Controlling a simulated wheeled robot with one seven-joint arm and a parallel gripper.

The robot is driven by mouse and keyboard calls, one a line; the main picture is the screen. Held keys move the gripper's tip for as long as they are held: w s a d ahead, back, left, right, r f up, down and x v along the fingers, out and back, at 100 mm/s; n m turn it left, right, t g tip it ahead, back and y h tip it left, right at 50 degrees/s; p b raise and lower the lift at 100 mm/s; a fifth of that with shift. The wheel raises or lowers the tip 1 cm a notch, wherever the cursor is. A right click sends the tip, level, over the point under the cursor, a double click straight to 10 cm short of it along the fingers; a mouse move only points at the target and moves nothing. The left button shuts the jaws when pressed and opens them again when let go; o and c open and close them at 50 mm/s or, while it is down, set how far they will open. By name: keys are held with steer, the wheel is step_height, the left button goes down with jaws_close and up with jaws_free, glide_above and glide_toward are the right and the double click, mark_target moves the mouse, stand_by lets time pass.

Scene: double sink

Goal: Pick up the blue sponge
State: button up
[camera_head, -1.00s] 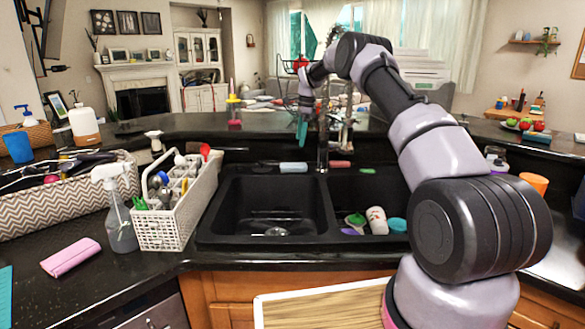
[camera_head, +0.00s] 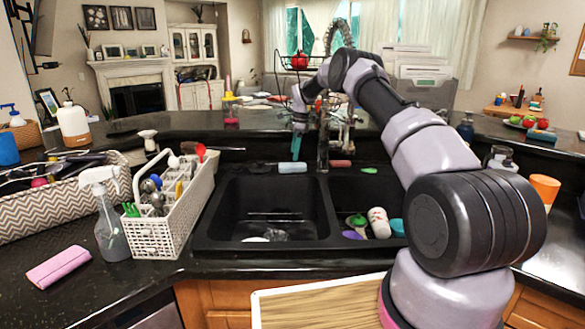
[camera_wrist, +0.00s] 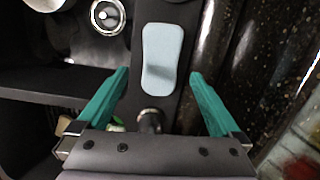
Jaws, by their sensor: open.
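The blue sponge (camera_head: 292,167) is a pale blue rounded block. It lies on the back ledge of the black double sink (camera_head: 262,245), behind the left basin and left of the faucet. In the wrist view the sponge (camera_wrist: 163,58) lies lengthwise ahead of my gripper (camera_wrist: 158,75), between the lines of its two teal fingers. My gripper (camera_head: 297,142) is open and empty, and in the head view it hangs just above the sponge. A soft shadow falls across the lower part of the sponge. I see no contact between fingers and sponge.
The faucet (camera_head: 322,150) stands right beside the sponge. A red sponge (camera_head: 340,163) lies right of it. A raised counter edge runs behind the ledge. The right basin holds a white cup (camera_head: 378,222) and other items. A white caddy (camera_head: 175,215) stands left of the sink.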

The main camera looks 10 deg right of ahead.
mark_target(293, 165)
steer(key=f, duration=0.5)
steer(key=shift+a+f, duration=0.1)
steer(key=shift+a, duration=0.2)
steer(key=c, duration=1.4)
step_height(293, 165, up, 10)
steer(key=shift+r, duration=0.1)
steer(key=o, duration=0.8)
steer(key=c, duration=0.5)
steer(key=shift+s, duration=0.15)
